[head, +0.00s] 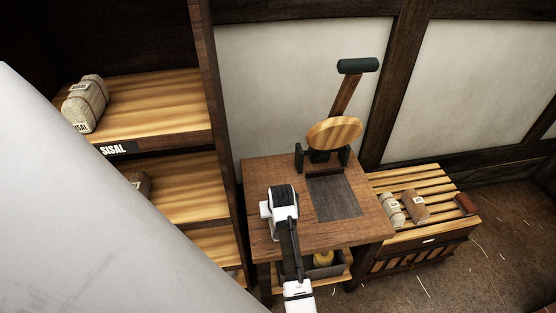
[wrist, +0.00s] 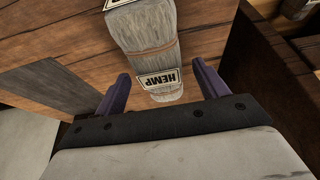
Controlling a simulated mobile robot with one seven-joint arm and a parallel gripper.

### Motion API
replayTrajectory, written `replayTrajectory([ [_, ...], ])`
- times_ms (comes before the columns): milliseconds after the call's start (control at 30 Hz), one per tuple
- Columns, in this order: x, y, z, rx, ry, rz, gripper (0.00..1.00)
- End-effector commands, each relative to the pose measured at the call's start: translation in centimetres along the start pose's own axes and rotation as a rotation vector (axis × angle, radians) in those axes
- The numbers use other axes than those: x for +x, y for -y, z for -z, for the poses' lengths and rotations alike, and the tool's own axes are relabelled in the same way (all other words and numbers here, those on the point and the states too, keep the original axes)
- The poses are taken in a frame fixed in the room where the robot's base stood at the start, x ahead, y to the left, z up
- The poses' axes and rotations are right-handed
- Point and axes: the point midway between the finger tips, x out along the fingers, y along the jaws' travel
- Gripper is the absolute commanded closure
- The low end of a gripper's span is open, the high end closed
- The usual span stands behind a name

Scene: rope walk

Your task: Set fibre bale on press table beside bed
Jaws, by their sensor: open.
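A grey-white bale labelled HEMP (wrist: 150,40), tied with cord, shows in the wrist view over the brown planks of the press table (head: 270,165). It seems to rest on the tabletop, beside the dark press bed (head: 335,197), which also shows at left in the wrist view (wrist: 45,95). My gripper (wrist: 160,75) is open. Its two purple fingers stand apart on either side of the bale's near end, with gaps visible. In the head view my gripper (head: 281,200) is over the table left of the bed and hides the bale.
A lever with a round wooden press head (head: 334,132) rises behind the bed. A slatted bench (head: 440,190) at right holds a pale bale (head: 391,210) and a brown bale (head: 415,206). Shelves at left hold a SISAL bale (head: 85,103). A bin (head: 322,267) sits under the table.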

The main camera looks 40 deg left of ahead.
Motion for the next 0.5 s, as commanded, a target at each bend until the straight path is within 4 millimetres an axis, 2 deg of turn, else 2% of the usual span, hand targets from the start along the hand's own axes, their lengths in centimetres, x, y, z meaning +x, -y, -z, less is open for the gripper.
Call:
replayTrajectory([
  [300, -6.6, 0.0, 0.0, 0.000, -0.004, 0.000, 0.28],
  [500, -8.9, 0.0, 0.0, 0.001, -0.002, -0.001, 0.28],
])
